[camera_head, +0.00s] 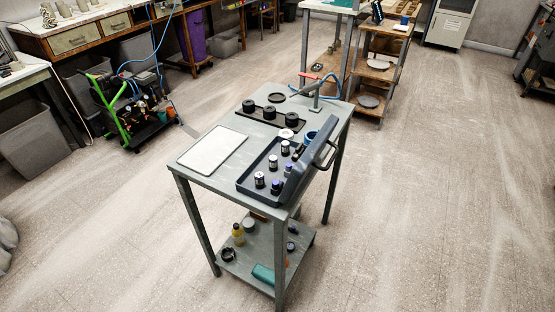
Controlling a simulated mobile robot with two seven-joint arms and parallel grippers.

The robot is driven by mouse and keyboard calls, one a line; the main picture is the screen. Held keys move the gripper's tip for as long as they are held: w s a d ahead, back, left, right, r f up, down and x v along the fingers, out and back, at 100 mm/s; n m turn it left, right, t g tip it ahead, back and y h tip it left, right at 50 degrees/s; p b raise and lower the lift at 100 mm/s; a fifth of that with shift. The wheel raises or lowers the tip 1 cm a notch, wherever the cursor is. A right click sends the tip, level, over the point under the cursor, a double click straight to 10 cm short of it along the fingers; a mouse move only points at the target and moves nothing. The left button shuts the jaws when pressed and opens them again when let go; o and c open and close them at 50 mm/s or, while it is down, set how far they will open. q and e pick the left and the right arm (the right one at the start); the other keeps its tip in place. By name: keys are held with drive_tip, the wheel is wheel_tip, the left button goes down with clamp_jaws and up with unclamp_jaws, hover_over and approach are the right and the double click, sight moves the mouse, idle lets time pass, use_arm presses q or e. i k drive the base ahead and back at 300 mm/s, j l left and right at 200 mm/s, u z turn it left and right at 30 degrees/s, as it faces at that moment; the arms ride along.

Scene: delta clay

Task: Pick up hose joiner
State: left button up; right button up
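Neither of my grippers is in view. I cannot pick out a hose joiner for certain at this size. A grey upright fitting (316,96) with a slanted grey arm and a red-tipped part stands at the far end of the grey table (213,182). A thin blue hose (336,78) curves beside it. Small items also lie on the table's lower shelf (262,252), including a dark ring-like piece (228,254) and a yellow bottle (238,232), but their details are too small to tell.
A green cart (124,128) stands at left. Open floor (440,200) lies to the right.

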sight(286, 145)
drive_tip(key=i+l+u, duration=0.1)
drive_tip(key=u, duration=0.4)
drive_tip(key=l+u, duration=0.35)
drive_tip(key=u, duration=0.15)
drive_tip(key=i+l+u, duration=0.1)
drive_tip(key=l+u, duration=0.15)
drive_tip(key=u, duration=0.2)
